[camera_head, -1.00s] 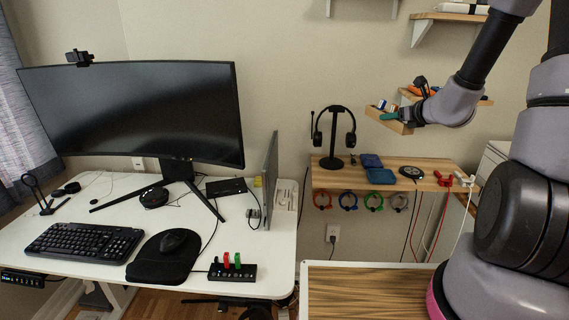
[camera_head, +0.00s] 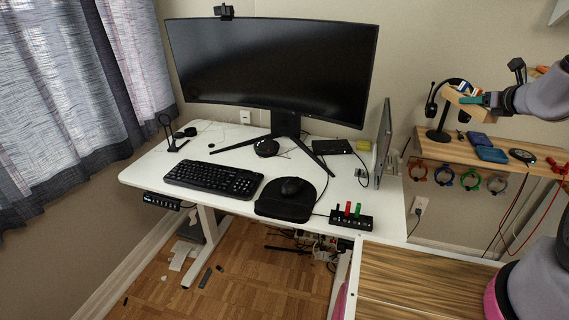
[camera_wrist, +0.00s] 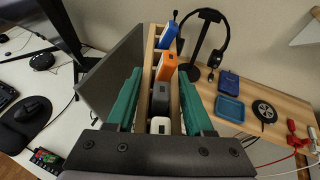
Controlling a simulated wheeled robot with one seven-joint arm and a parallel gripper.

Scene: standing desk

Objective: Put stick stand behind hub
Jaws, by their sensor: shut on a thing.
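The stick stand (camera_head: 474,112) is a light wooden block holding blue, orange, black and white sticks. My gripper (camera_wrist: 160,72) has its teal fingers on both sides of the stand, which also shows in the wrist view (camera_wrist: 148,72). It holds the stand in the air at the right of the head view, in front of the headphone shelf. The hub (camera_head: 352,219) is a black strip with red and green sticks standing in it, near the front right corner of the white desk (camera_head: 225,140). The hub also shows at the lower left of the wrist view (camera_wrist: 46,158).
A mouse pad (camera_head: 285,205) with a mouse lies left of the hub. A thin upright panel (camera_head: 383,145) stands at the desk's right edge. Behind the hub is the monitor foot, a black box (camera_head: 333,147) and some bare desk. A wooden-topped cabinet (camera_head: 420,280) stands in front.

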